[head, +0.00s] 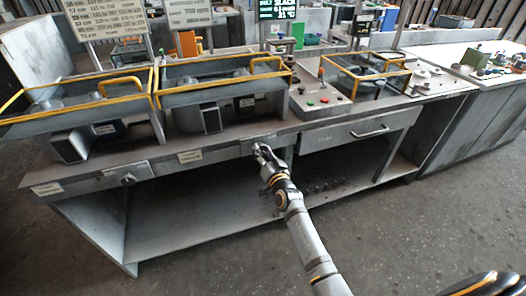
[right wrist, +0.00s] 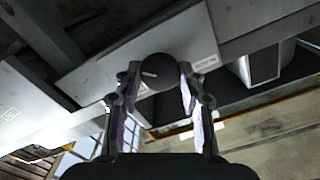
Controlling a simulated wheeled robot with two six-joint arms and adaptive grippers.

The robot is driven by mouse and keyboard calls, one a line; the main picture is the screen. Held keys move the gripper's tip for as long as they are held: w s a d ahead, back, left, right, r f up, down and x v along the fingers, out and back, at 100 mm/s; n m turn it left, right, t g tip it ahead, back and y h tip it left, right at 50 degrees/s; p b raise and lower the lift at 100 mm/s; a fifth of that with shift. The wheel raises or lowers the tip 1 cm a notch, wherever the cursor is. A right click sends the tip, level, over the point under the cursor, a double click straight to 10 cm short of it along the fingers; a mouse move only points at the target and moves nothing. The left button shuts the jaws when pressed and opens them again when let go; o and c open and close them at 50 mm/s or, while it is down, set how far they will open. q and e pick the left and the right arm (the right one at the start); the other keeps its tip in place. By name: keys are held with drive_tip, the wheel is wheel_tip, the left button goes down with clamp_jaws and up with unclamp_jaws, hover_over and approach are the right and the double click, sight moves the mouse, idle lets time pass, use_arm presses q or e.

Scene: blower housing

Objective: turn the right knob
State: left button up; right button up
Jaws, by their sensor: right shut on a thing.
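The right knob (right wrist: 158,74) is a round dark knob with a short white mark on its face, on the front panel of the bench. In the right wrist view it sits between the two fingers of my right gripper (right wrist: 160,88), which is shut on it. In the head view my right gripper (head: 262,150) reaches the bench's front rail and hides the knob. The left knob (head: 128,179) shows on the same rail, further left. My left gripper is not in view.
The grey bench (head: 200,208) has an open lower shelf. A drawer (head: 340,136) with a bar handle is right of my gripper. Housings with yellow rails (head: 222,77) stand on top. A control panel (head: 318,98) with coloured buttons is at the right. The floor in front is clear.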

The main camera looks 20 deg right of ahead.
idle(0.3)
drive_tip(key=o, duration=1.2)
drive_tip(key=shift+s, duration=0.1)
drive_tip(key=s, duration=1.1)
drive_tip(key=shift+s+d, duration=0.2)
drive_tip(key=shift+s, duration=0.2)
drive_tip(key=shift+f, duration=0.1)
